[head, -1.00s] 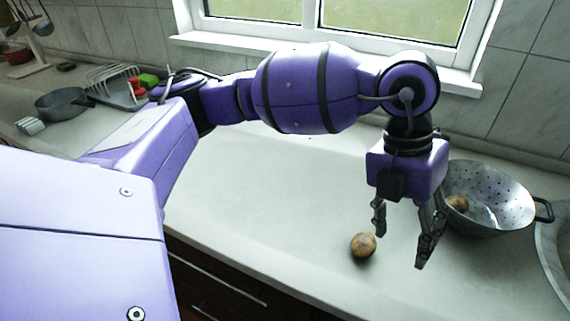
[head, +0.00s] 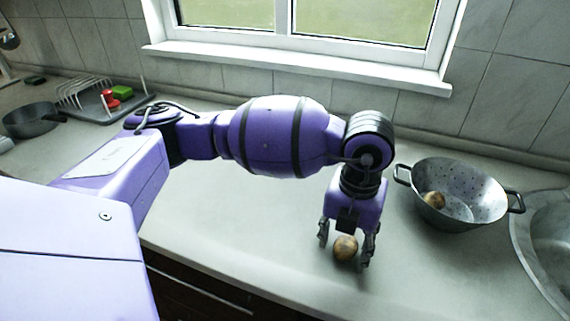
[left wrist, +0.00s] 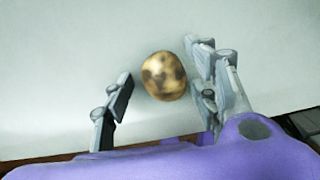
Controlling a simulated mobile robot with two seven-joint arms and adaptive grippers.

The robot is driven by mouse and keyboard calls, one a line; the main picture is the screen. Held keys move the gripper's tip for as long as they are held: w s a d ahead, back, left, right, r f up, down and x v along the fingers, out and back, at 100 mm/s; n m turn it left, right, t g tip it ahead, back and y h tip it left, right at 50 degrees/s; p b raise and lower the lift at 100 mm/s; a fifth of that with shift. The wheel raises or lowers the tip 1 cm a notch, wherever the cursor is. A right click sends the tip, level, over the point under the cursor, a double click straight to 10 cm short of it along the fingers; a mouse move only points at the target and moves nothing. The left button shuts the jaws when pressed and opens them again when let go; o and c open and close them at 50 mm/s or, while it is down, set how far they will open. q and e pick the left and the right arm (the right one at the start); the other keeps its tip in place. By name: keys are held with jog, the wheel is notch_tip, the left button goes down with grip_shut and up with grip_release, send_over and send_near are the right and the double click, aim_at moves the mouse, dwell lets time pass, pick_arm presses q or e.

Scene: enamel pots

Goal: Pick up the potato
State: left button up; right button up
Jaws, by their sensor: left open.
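A brown, mottled potato (head: 345,247) lies on the light countertop near its front edge. My left gripper (head: 345,250) is open and points down at it, with one finger on each side of the potato in the head view. In the left wrist view the potato (left wrist: 163,76) lies between the fingertips of the gripper (left wrist: 160,70), closer to the right finger, with a clear gap to the left one. I cannot tell whether the right finger touches it. A second potato (head: 433,199) lies inside the grey colander (head: 462,215). My right gripper is not in view.
The colander stands to the right of my left gripper, beside the metal sink (head: 553,240). A dish rack (head: 90,98) with red and green items and a dark pan (head: 33,118) stand at the far left. The window sill (head: 300,65) runs behind. Countertop between gripper and colander is clear.

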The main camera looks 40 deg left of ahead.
aim_at(346, 241)
pick_arm(q)
jog(key=shift+c, duration=0.4)
jog(key=shift+r, duration=0.1)
jog(key=c, duration=1.1)
jog(key=shift+c, duration=0.2)
jog(key=shift+w+r, duration=0.1)
jog(key=shift+r, duration=0.4)
notch_tip(346, 241, up, 3)
jog(key=shift+d+f, duration=0.1)
jog(key=shift+f, duration=0.1)
jog(key=s+d+r, duration=0.3)
jog(key=s+r, duration=0.6)
jog(key=s, duration=0.4)
jog(key=shift+s+d+r+p, duration=0.2)
jog(key=shift+s+d+p, duration=0.15)
jog(key=shift+p, duration=0.1)
